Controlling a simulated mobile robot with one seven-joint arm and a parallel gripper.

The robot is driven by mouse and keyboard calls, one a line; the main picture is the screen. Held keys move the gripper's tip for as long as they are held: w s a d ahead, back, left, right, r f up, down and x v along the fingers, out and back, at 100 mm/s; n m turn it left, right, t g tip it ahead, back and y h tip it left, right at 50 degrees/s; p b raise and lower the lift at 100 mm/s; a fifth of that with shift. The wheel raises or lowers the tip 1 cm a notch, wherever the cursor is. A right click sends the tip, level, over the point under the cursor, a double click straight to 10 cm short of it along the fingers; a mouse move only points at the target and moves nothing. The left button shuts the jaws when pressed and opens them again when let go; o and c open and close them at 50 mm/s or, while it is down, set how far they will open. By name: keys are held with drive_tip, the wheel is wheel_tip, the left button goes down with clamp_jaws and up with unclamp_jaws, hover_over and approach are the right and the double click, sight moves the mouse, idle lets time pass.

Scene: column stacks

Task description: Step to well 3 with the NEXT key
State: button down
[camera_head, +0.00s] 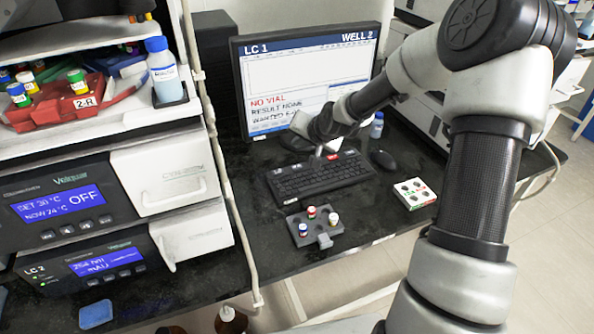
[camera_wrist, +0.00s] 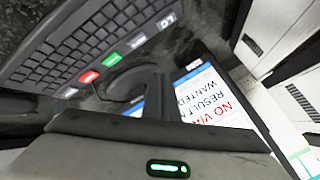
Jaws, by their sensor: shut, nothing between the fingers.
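The keyboard (camera_head: 318,178) lies flat on the black bench below the monitor (camera_head: 305,70). The screen reads "LC 1", "WELL 2", "NO VIAL" and "RESULT NONE". In the wrist view the keyboard (camera_wrist: 85,45) has a row of coloured keys along one edge: a red key (camera_wrist: 88,77), a green key (camera_wrist: 111,59), a white key (camera_wrist: 137,40) and a grey key (camera_wrist: 166,20). Their labels are too small to read surely, so I cannot tell which is NEXT. My gripper (camera_head: 318,152) is shut and empty, near the keyboard's back edge. I cannot tell whether it touches a key.
A grey vial rack (camera_head: 313,228) with red-, white- and blue-capped vials stands in front of the keyboard. A mouse (camera_head: 382,160) and a white tray with round wells (camera_head: 414,193) lie to the right. Stacked instruments (camera_head: 75,205) fill the left side.

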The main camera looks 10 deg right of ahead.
drive_tip(key=b, duration=0.3)
hover_over(299, 171)
wheel_tip(299, 171, down, 6)
drive_tip(key=shift+w+r, duration=0.1)
drive_tip(key=shift+r, duration=0.05)
idle(1.7)
drive_tip(key=shift+f+b, duration=0.4)
drive_tip(key=shift+b, duration=0.05)
drive_tip(key=shift+f+b, duration=0.35)
drive_tip(key=shift+f, duration=0.1)
idle(0.4)
drive_tip(key=shift+r, duration=0.15)
drive_tip(key=shift+r+p, duration=0.65)
drive_tip(key=shift+r, duration=0.05)
drive_tip(key=shift+r, duration=0.1)
drive_tip(key=shift+r+p, duration=1.8)
drive_tip(key=shift+r, duration=0.6)
